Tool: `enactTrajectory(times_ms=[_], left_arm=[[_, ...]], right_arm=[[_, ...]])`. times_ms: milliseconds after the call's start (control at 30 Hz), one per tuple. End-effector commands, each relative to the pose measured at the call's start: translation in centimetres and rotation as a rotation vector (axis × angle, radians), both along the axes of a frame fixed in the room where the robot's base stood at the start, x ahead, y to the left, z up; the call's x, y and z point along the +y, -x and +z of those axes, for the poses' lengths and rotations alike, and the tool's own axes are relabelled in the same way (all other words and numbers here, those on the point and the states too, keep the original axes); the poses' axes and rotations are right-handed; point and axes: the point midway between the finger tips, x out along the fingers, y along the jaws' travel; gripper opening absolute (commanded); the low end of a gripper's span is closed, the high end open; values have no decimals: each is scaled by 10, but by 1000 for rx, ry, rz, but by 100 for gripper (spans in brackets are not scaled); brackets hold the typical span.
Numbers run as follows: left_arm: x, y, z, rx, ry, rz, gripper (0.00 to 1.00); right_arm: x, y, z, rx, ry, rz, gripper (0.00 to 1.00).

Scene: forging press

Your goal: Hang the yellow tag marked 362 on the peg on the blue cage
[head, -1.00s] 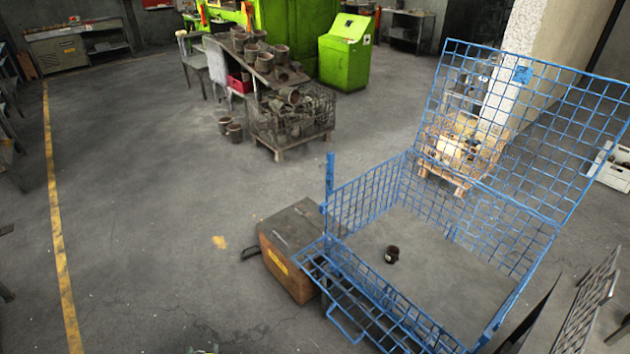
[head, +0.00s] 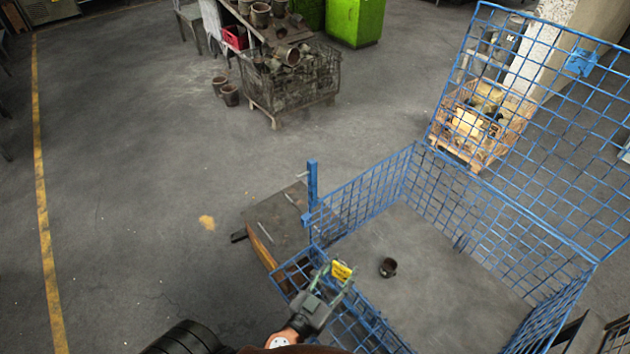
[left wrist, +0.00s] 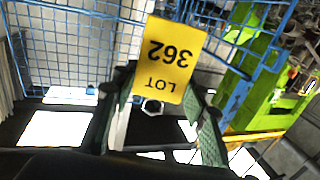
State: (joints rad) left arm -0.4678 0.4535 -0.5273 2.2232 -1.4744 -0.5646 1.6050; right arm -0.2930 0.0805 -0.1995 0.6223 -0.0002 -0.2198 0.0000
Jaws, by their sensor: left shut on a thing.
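The yellow tag (head: 342,271) is held in my left gripper (head: 334,284), above the near left side of the blue cage (head: 425,205). In the left wrist view the tag (left wrist: 169,58) reads 362 and LOT upside down, between the two fingers of the gripper (left wrist: 160,98). The left gripper is shut on it. A blue post (head: 312,180) rises at the cage's left corner, farther off than the gripper, with a thin pale peg (head: 302,174) sticking out to its left. The tag is apart from the peg. My right gripper is not in view.
A dark cup (head: 388,267) stands on the cage floor. A box with a dark top (head: 278,222) stands left of the cage, below the post. The cage's raised mesh lid (head: 530,120) is on the right. Open floor (head: 130,200) lies to the left.

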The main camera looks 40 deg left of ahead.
Motion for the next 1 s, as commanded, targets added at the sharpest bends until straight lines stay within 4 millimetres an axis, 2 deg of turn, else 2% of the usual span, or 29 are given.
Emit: enactTrajectory(times_ms=[267, 467, 800, 1000], left_arm=[[-4, -7, 1, 10, -8, -26, 17], [9, -21, 7, 52, -37, -79, 17], [59, -39, 19, 123, -59, -174, 17], [104, -42, 44, 134, -47, -226, 17]], right_arm=[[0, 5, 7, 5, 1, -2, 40], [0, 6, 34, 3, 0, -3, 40], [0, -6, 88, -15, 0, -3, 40], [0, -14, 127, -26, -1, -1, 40]])
